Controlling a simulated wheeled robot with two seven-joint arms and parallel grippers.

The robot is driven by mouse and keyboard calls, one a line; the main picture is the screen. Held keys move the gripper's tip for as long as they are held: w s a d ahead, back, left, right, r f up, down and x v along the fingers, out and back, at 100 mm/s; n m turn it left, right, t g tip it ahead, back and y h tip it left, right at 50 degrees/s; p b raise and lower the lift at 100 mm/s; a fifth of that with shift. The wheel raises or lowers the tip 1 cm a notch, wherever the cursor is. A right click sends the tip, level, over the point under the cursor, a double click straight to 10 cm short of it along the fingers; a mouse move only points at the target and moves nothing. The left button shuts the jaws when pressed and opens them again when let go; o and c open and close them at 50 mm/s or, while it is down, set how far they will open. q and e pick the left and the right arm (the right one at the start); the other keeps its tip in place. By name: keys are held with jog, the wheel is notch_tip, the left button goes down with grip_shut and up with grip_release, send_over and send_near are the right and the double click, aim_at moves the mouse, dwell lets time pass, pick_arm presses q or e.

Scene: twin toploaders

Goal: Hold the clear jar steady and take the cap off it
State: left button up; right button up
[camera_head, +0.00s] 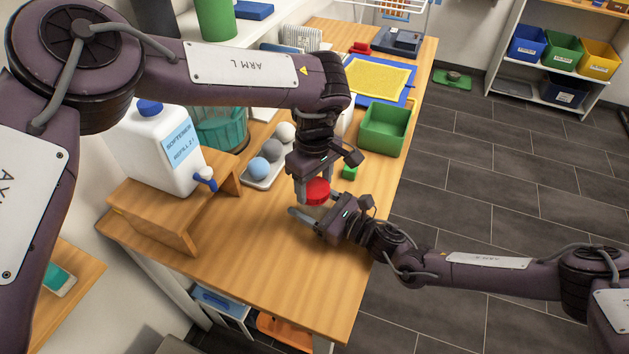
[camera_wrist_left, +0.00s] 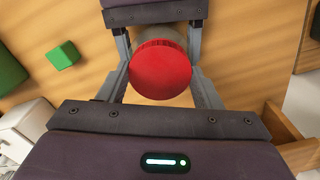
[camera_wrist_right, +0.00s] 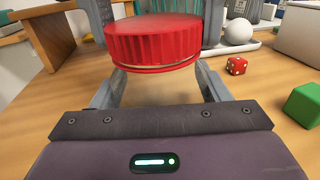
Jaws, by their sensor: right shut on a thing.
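The red cap (camera_head: 317,191) sits on top of the clear jar, whose see-through body is hard to make out; the jar shows faintly behind the cap in the left wrist view (camera_wrist_left: 165,36). My right gripper (camera_head: 303,217) comes in low from the right and is shut on the jar below the cap. The cap's ribbed side shows in the right wrist view (camera_wrist_right: 154,45). My left gripper (camera_head: 314,188) points down from above, its fingers open on either side of the cap (camera_wrist_left: 160,73). I see no clear grip on the cap. The cap looks level.
A green cube (camera_head: 349,172) and a red die (camera_wrist_right: 236,66) lie near the jar. A tray of balls (camera_head: 258,184), a green bin (camera_head: 385,129) and a wooden stand (camera_head: 165,215) with a white jug (camera_head: 150,150) stand around. The front of the table (camera_head: 270,275) is clear.

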pick_arm(q)
jog(key=shift+c, duration=1.2)
jog(key=n, duration=2.9)
jog(key=shift+r, duration=0.1)
pick_arm(e)
jog(key=shift+a, duration=0.1)
pick_arm(q)
jog(key=n, duration=0.6)
jog(key=shift+n, duration=0.4)
jog(key=n, duration=0.6)
jog(key=shift+n, duration=0.3)
pick_arm(e)
jog(key=shift+s, duration=0.1)
pick_arm(q)
jog(key=n, duration=0.6)
jog(key=shift+r+n, duration=0.1)
jog(key=shift+n, duration=0.2)
jog(key=n, duration=0.5)
jog(key=shift+w, duration=0.1)
jog(key=shift+r, duration=0.2)
